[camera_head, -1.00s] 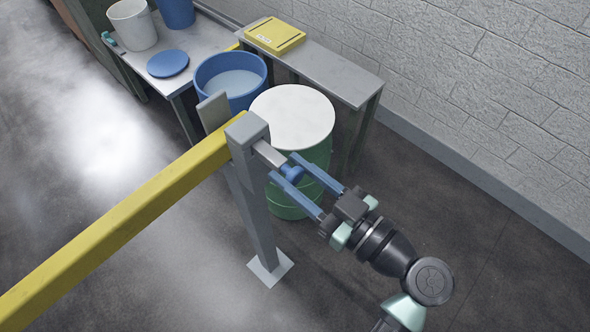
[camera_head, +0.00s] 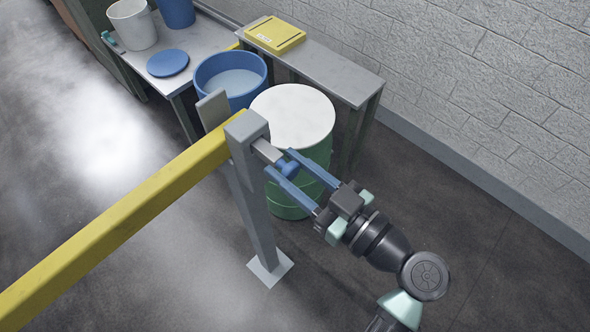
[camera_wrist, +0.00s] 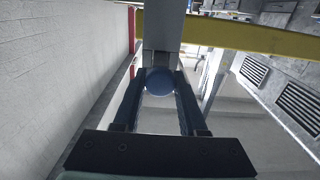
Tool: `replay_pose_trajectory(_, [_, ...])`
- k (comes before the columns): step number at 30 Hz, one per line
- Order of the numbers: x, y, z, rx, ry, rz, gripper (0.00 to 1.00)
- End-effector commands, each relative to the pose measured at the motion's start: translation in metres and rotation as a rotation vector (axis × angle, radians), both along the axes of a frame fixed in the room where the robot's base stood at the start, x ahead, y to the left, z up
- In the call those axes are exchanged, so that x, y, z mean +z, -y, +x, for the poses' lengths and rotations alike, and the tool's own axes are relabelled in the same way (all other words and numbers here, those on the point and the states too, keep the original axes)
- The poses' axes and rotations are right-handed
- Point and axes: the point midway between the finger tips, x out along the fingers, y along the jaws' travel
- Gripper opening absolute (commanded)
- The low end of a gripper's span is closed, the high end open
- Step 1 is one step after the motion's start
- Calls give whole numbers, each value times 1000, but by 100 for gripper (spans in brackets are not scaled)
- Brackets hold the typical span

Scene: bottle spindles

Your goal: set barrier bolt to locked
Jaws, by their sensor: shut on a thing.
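The barrier bolt is a light grey bar (camera_head: 266,151) with a round blue knob (camera_head: 288,169), sticking out of the right side of the grey post (camera_head: 256,205). The yellow barrier beam (camera_head: 130,220) meets the post from the left. My gripper (camera_head: 281,163) is shut on the blue knob, with a blue finger on each side of it. In the wrist view the knob (camera_wrist: 159,82) sits between the fingertips, in front of the post (camera_wrist: 161,35). The bolt's inner end is hidden inside the post.
A green drum with a white top (camera_head: 293,115) stands close behind the bolt. A blue tub (camera_head: 231,78) and a grey bench with a yellow box (camera_head: 275,36) are farther back. A block wall (camera_head: 490,80) runs along the right. The floor at the left front is clear.

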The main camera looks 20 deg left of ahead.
Motion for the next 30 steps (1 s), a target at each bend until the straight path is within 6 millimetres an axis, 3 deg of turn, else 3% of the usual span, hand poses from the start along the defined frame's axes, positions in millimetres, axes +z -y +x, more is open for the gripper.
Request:
replay_pose_trajectory(4, [-1,-16,6,1,6,1,0])
replay_pose_trajectory(11, [1,-17,6,0,4,2,0])
replay_pose_trajectory(12, [1,-17,6,0,3,2,43])
replay_pose_trajectory(17, [1,-17,6,0,3,1,70])
replay_pose_trajectory(30, [0,-17,6,-1,2,2,70])
